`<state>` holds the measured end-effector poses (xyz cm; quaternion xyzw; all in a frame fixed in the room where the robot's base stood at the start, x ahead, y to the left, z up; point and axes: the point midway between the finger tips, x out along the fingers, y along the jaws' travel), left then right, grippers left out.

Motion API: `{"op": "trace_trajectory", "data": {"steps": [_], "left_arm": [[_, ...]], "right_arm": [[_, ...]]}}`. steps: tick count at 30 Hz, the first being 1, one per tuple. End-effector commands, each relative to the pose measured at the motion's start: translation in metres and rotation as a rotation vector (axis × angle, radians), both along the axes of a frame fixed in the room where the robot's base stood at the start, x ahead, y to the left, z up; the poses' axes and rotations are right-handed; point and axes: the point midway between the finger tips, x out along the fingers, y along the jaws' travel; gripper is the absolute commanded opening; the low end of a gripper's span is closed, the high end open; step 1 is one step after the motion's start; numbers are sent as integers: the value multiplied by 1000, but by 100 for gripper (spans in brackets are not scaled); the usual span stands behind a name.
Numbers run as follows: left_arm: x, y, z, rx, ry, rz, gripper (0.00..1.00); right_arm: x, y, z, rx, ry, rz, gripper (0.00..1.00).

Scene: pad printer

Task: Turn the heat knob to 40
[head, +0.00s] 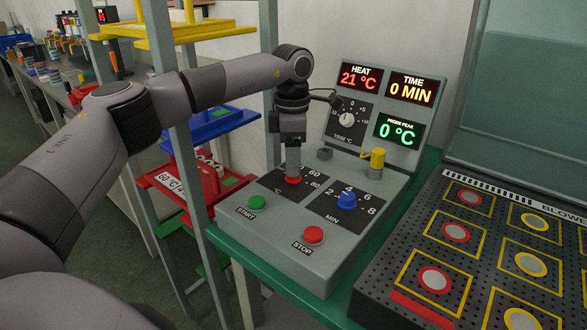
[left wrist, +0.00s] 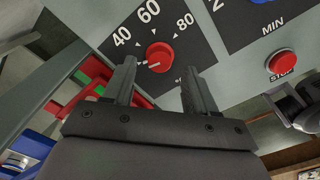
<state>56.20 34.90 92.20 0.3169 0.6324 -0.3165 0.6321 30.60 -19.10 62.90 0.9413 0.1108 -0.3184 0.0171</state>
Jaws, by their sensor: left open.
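The red heat knob (head: 292,180) sits on the panel's black dial plate, below the fingers of my left gripper (head: 292,162). In the left wrist view, the knob (left wrist: 158,57) lies between the two open fingers of the gripper (left wrist: 158,68). I cannot tell whether the fingers touch it. Its white mark points left, outside the printed 40. The dial shows 40 (left wrist: 121,35), 60 and 80. The HEAT display (head: 360,78) reads 21 °C. My right gripper is not in view.
Around the knob are a green START button (head: 256,202), a red STOP button (head: 313,235) and a blue MIN knob (head: 346,201). A yellow lever (head: 376,158) stands behind them. A dark perforated board (head: 400,275) lies to the right; shelves with trays are at left.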

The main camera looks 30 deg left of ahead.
Motion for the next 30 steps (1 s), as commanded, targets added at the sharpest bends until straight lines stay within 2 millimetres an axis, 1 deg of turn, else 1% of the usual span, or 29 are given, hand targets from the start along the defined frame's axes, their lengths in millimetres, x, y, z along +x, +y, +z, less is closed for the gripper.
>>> {"op": "trace_trajectory", "data": {"steps": [1,6,9,15,16,17,18,21,30], "left_arm": [[-1,0,-9,0,3,1,57],[-1,0,-25,0,1,1,57],[0,0,-28,-1,-1,1,57],[0,0,-28,-1,-1,0,57],[0,0,-28,-1,-1,1,54],[0,0,-28,-1,-1,0,44],[0,0,-28,-1,-1,0,31],[0,0,-28,-1,-1,0,0],[0,0,-26,-1,0,-24,1]], "right_arm": [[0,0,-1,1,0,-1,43],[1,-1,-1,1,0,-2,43],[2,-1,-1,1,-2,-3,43],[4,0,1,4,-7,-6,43],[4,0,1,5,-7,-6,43],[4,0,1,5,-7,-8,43],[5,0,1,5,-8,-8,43],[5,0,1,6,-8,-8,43],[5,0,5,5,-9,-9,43]]}}
